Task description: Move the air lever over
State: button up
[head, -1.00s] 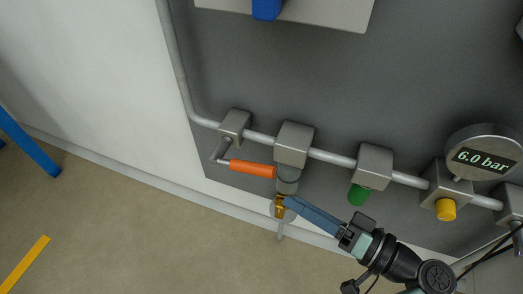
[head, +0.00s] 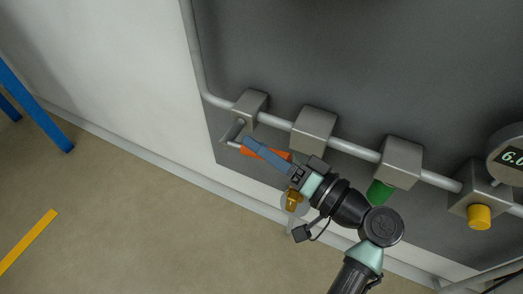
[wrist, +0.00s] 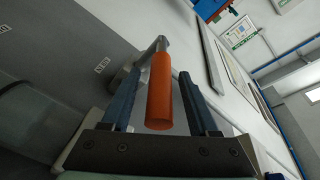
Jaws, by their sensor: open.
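The air lever has an orange grip (head: 282,154) on a bent grey metal arm, fixed to a grey valve block (head: 252,105) at the left end of the pipe. The grip points right, roughly along the panel, partly hidden by my gripper in the head view. My gripper (head: 250,145) is open at the lever. In the wrist view the orange grip (wrist: 160,95) lies between my two blue fingers (wrist: 157,85), with gaps visible on both sides.
The pipe runs right through more grey blocks (head: 315,128), with a green knob (head: 380,192) and a yellow knob (head: 479,216) below. A pressure gauge (head: 508,155) is cut off at the right edge. A brass fitting (head: 293,198) hangs under my gripper. Floor at left is open.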

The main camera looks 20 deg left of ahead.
jog(key=shift+w+a, duration=0.1)
jog(key=shift+a, duration=0.2)
grip_shut()
dwell(1.3)
